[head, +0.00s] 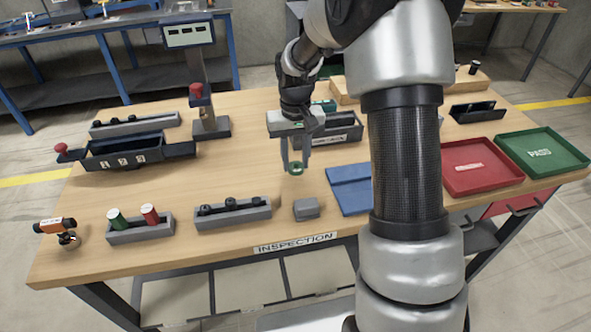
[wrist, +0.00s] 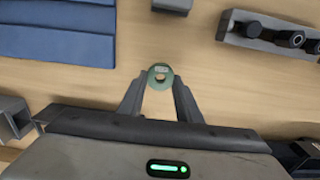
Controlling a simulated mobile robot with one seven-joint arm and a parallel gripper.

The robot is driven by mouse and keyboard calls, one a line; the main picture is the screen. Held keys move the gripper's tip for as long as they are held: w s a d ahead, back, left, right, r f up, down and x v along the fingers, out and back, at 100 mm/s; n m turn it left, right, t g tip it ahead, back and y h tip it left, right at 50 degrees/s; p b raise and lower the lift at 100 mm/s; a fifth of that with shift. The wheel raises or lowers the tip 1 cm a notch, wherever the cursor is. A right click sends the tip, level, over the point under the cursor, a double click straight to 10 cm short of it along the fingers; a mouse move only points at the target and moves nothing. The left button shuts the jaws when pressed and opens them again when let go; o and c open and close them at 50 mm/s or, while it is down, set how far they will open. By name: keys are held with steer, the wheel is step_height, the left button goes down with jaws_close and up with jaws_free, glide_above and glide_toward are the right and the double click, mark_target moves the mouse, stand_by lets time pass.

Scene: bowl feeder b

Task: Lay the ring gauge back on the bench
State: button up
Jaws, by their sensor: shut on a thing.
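The ring gauge (head: 296,168) is a small green ring with a hole in its middle. My gripper (head: 295,164) points down over the middle of the wooden bench (head: 250,104) and is shut on the ring. In the wrist view the ring gauge (wrist: 160,76) sits between the two fingertips (wrist: 159,82), with a small pale label on its face. Bare wood shows around it. I cannot tell whether the ring touches the bench or hangs a little above it.
A grey block (head: 306,209) and a grey holder with black pegs (head: 233,214) stand in front. A blue mat (head: 350,190) lies to the right. Beyond are a red tray (head: 482,166) and a green PASS tray (head: 543,152). A grey bin (head: 345,133) stands behind the gripper.

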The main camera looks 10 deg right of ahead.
mark_target(296, 179)
steer(key=shift+f, duration=1.6)
steer(key=shift+f, duration=0.1)
steer(key=shift+f, duration=0.15)
steer(key=o, duration=1)
steer(key=shift+o, duration=0.2)
